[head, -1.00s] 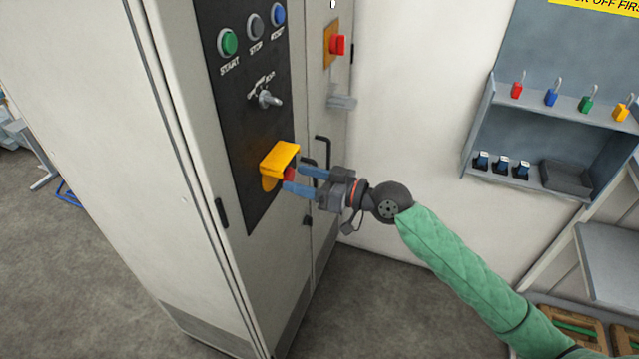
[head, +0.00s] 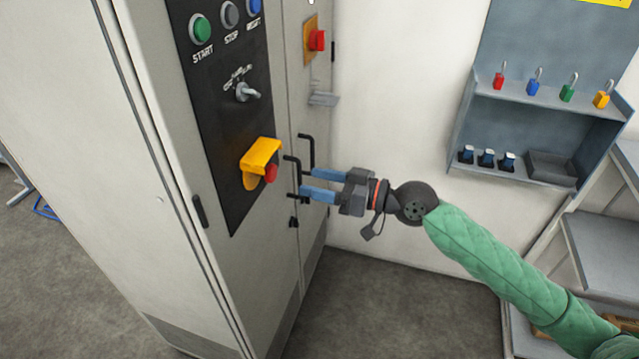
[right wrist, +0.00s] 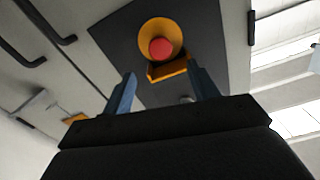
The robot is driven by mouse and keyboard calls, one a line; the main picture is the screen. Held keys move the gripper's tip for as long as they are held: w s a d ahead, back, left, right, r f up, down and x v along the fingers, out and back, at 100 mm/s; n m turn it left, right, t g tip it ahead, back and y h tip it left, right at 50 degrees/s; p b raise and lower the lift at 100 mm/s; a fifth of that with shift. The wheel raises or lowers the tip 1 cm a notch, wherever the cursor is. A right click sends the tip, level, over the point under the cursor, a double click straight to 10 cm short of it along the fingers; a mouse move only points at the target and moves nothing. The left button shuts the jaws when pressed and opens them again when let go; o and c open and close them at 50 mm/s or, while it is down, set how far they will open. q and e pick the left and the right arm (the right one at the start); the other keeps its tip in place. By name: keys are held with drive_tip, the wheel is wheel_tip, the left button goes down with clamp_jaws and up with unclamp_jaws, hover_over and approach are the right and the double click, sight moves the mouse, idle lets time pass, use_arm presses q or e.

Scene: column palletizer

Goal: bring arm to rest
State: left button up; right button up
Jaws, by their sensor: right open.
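My right gripper (head: 318,184) is open and empty in the head view, its two blue fingers pointing left toward the grey cabinet. It is to the right of the red emergency button (head: 270,173) under its yellow guard (head: 260,155), with a gap between them. The right wrist view shows the red button (right wrist: 161,49) in its yellow surround ahead of the spread fingers (right wrist: 163,92). My green-sleeved right arm (head: 510,260) reaches in from the lower right. My left gripper is not in view.
The control cabinet (head: 130,200) has black door handles (head: 306,150) close to my fingers, a selector switch (head: 247,92) and a green start button (head: 201,29). A red switch (head: 317,40) is on its side. A padlock shelf (head: 545,98) hangs on the right wall. Floor below the gripper is clear.

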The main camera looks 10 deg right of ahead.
idle(0.4)
drive_tip(key=w+d+f+m+h, duration=0.1)
drive_tip(key=w+d+f+h, duration=0.35)
drive_tip(key=f, duration=0.45)
drive_tip(key=w+d+f+m+h, duration=0.1)
drive_tip(key=w+d+f+h, duration=0.4)
drive_tip(key=f, duration=0.5)
drive_tip(key=s+d+f+m+g+h, duration=0.1)
drive_tip(key=s+d+f+h, duration=0.1)
drive_tip(key=f, duration=0.5)
drive_tip(key=s+d+f+m+g+h, duration=0.1)
drive_tip(key=s+d+f+h, duration=0.2)
drive_tip(key=f, duration=0.3)
drive_tip(key=s+a+f+m+g+h, duration=0.1)
drive_tip(key=s+a+f+m+g, duration=0.15)
drive_tip(key=s+f, duration=1.15)
drive_tip(key=s+a+f+g, duration=0.1)
drive_tip(key=s+a+f, duration=0.1)
drive_tip(key=s, duration=0.4)
drive_tip(key=s+a+f+g, duration=0.1)
drive_tip(key=s+a+f, duration=0.2)
drive_tip(key=s+f, duration=0.2)
drive_tip(key=s+a+f+m+g, duration=0.1)
drive_tip(key=s+a+f, duration=0.2)
drive_tip(key=s, duration=0.3)
drive_tip(key=shift+s+a+f+y, duration=0.2)
drive_tip(key=shift+s+f+y, duration=0.25)
drive_tip(key=shift+f, duration=0.3)
